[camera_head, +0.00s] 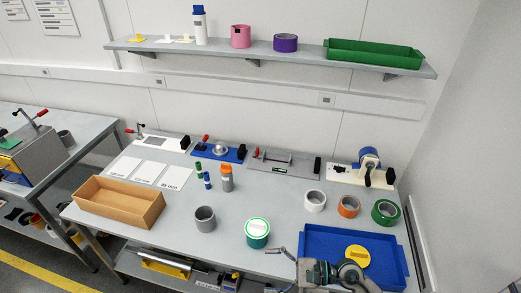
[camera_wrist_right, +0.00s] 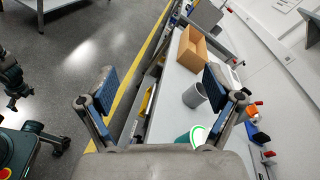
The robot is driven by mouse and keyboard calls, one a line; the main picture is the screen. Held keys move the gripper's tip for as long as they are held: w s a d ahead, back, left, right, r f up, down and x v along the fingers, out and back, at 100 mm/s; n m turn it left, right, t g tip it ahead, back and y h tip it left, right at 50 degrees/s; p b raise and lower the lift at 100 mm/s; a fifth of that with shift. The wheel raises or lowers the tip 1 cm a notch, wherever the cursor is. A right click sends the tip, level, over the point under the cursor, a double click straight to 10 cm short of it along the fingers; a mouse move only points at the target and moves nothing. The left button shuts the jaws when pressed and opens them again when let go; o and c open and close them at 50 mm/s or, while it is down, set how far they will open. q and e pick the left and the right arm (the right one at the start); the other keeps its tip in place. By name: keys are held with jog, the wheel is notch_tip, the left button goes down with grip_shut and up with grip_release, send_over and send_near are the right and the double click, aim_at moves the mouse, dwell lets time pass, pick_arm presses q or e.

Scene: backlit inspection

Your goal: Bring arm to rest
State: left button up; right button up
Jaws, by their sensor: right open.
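My right gripper (camera_head: 272,270) is at the front edge of the workbench (camera_head: 180,225), left of the blue tray. Its fingers point left and are spread apart, with nothing between them. In the right wrist view its two fingers (camera_wrist_right: 160,88) stand wide open, with the floor and bench edge behind them. My left gripper shows in neither view.
The blue tray (camera_head: 312,238) holds a yellow disc (camera_head: 357,255). A green-and-white container (camera_head: 257,232) and a grey cup (camera_head: 205,219) stand close to the right gripper. A cardboard box (camera_head: 118,201) sits at the left.

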jog(key=w+d+r+m+t+h, duration=0.2)
jog(key=w+d+r+m+t, duration=0.15)
jog(key=m+t, duration=0.75)
jog(key=w+d+r+m+t+h, duration=0.1)
jog(key=w+d+r+m+t, duration=0.35)
jog(key=m, duration=1.05)
jog(key=s+d+f+m+g+h, duration=0.1)
jog(key=d+f+m+h, duration=0.6)
jog(key=m, duration=0.3)
jog(key=s+d+f+m+g+h, duration=0.1)
jog(key=d+f+m+h, duration=0.5)
jog(key=f+m, duration=0.45)
jog(key=s+a+f+m+g, duration=0.1)
jog(key=s+f+m+g, duration=0.5)
jog(key=s+f, duration=0.4)
jog(key=s+f+m+g, duration=0.5)
jog(key=s+f+g, duration=0.15)
jog(key=s, duration=0.55)
notch_tip(320, 180, down, 27)
jog(key=s, duration=0.2)
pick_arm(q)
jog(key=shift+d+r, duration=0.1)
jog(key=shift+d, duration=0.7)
pick_arm(e)
jog(key=s+d+f+g, duration=0.1)
jog(key=s+d+f, duration=0.1)
jog(key=s+f, duration=1.3)
jog(key=shift+s+d+g+h, duration=0.4)
jog(key=shift+s, duration=0.8)
